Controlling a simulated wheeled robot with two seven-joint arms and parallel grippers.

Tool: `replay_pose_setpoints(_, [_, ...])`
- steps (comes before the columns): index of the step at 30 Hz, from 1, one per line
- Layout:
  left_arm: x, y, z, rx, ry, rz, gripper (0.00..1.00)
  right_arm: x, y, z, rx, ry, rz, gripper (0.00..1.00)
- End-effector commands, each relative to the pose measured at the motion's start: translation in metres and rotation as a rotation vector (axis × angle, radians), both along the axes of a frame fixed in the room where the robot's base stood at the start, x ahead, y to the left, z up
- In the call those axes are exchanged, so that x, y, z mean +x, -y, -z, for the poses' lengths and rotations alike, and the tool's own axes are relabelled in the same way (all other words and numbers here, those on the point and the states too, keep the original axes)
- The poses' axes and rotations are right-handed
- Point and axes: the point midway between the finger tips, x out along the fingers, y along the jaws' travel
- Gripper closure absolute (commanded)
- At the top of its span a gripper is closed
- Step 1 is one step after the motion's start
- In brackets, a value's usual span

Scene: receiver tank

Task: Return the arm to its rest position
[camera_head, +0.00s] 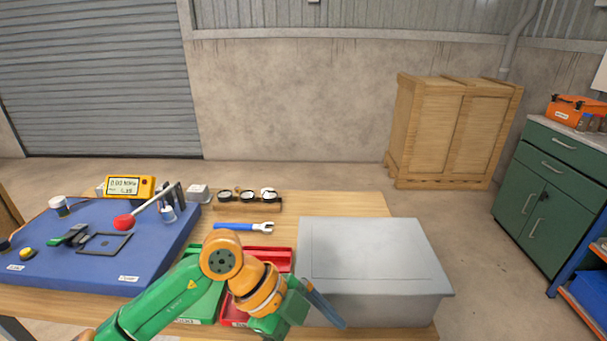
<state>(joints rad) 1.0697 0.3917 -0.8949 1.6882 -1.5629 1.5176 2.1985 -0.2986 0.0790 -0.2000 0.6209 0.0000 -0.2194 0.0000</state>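My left arm comes in from the bottom left, green and orange. Its gripper (325,306) hangs over the front left part of the grey box (370,255). Only a narrow blue-grey finger shape shows at its end, so I cannot tell whether it is open or shut. I see nothing held in it. The arm's wrist partly hides a red tray (282,258) and a green tray (205,305). My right gripper is out of view.
A blue board (100,262) on the wooden table's left bears a yellow meter (130,187) at its back edge, a red-tipped lever (125,221) and small parts. A blue-handled wrench (243,227) lies behind the trays. A rack (247,203) stands farther back. Bare tabletop (345,204) lies behind the box.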

Motion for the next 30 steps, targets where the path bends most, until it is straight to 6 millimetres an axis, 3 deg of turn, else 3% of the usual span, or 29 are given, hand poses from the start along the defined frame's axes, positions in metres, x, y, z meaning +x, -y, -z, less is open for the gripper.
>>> replay_pose_setpoints(4, [-0.027, 0.057, -0.044, -0.452, 0.019, 0.092, 0.0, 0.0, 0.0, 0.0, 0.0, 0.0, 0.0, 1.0])
replay_pose_setpoints(7, [-0.03, 0.079, -0.109, -0.9, 0.071, 0.025, 0.0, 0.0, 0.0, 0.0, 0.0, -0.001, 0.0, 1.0])
replay_pose_setpoints(8, [-0.023, 0.077, -0.132, -1.048, 0.098, -0.044, 0.0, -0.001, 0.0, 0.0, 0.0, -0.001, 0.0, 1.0])
replay_pose_setpoints(10, [0.011, 0.048, -0.176, -1.357, 0.176, -0.327, 0.0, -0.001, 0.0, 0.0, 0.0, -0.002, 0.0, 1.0])
replay_pose_setpoints(12, [0.061, -0.008, -0.181, -1.506, 0.252, -0.747, 0.0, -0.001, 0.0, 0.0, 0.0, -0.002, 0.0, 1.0])
replay_pose_setpoints(14, [0.094, -0.057, -0.153, -1.478, 0.29, -1.095, 0.0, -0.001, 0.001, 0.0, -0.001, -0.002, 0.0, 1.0])
replay_pose_setpoints(15, [0.107, -0.086, -0.124, -1.4, 0.296, -1.305, 0.0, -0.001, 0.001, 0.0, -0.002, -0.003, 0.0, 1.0])
replay_pose_setpoints(17, [0.114, -0.123, -0.073, -1.222, 0.279, -1.571, 0.0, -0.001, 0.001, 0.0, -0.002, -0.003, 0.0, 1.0])
replay_pose_setpoints(18, [0.11, -0.142, -0.037, -1.079, 0.251, -1.71, 0.0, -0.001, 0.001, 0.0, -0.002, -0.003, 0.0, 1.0])
replay_pose_setpoints(21, [0.08, -0.174, 0.041, -0.719, 0.154, -1.92, 0.0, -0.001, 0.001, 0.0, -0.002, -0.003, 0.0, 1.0])
replay_pose_setpoints(24, [0.039, -0.188, 0.097, -0.411, 0.04, -1.996, 0.0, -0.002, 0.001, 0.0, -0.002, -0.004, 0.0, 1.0])
replay_pose_setpoints(27, [-0.006, -0.194, 0.136, -0.156, -0.073, -1.998, 0.0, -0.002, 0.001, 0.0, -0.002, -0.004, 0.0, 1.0])
replay_pose_setpoints(30, [-0.052, -0.196, 0.163, 0.059, -0.185, -1.957, 0.0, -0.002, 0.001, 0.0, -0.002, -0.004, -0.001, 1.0])
